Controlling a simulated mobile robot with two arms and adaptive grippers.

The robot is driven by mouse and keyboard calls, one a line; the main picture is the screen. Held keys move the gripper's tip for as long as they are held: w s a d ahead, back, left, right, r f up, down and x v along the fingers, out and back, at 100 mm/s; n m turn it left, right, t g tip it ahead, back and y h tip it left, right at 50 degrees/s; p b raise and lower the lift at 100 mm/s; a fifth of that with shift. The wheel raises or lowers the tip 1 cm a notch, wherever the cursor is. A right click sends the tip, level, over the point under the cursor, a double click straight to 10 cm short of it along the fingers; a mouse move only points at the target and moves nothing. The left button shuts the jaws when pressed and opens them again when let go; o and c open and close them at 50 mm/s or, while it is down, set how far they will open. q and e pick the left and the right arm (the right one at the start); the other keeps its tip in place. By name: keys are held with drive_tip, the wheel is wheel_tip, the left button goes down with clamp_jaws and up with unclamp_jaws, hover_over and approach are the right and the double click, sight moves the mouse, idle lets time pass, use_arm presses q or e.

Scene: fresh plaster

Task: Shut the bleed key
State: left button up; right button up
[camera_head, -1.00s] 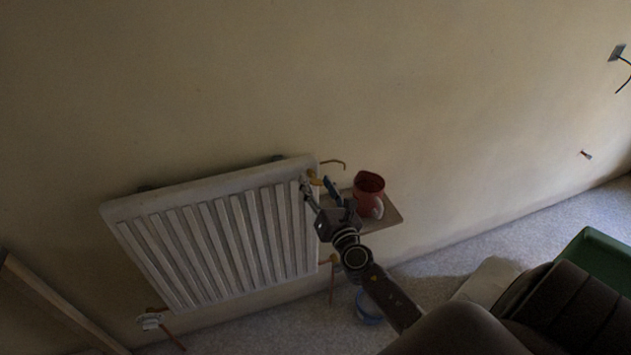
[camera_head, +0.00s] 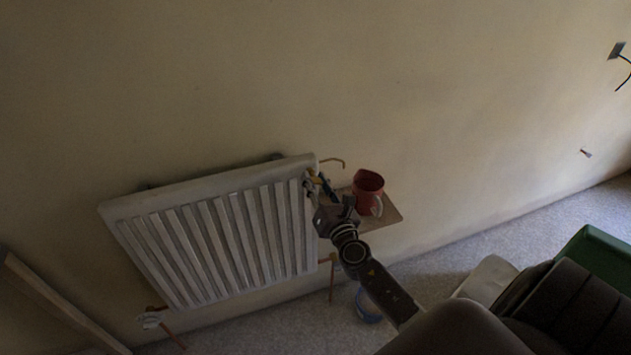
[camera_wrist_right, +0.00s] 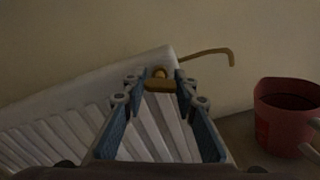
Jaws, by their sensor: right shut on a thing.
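The brass bleed key (camera_wrist_right: 160,84) sits at the upper right corner of the white radiator (camera_head: 205,232), in front of a curved copper pipe. In the right wrist view it lies between the tips of my right gripper (camera_wrist_right: 160,88), which is shut on it. In the head view the same gripper (camera_head: 317,183) is at the radiator's top right corner, and its fingers mostly hide the key. How far the key is turned cannot be told. My left gripper is not in view.
A red mug (camera_head: 368,191) stands on a small shelf (camera_head: 392,212) just right of my gripper; it also shows in the right wrist view (camera_wrist_right: 285,115). The copper pipe (camera_wrist_right: 215,52) sticks out behind the key. A blue-rimmed container (camera_head: 367,308) is on the floor below.

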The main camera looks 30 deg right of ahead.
drive_tip(key=shift+f, duration=0.1)
drive_tip(key=m+b, duration=0.1)
drive_tip(key=m, duration=0.2)
drive_tip(key=m+b, duration=0.1)
drive_tip(key=m, duration=0.2)
drive_tip(key=shift+m, duration=0.3)
drive_tip(key=m+b, duration=0.1)
drive_tip(key=m, duration=0.2)
drive_tip(key=shift+m, duration=2)
drive_tip(key=o, duration=1.2)
drive_tip(key=v, duration=1.2)
drive_tip(key=shift+s, duration=0.1)
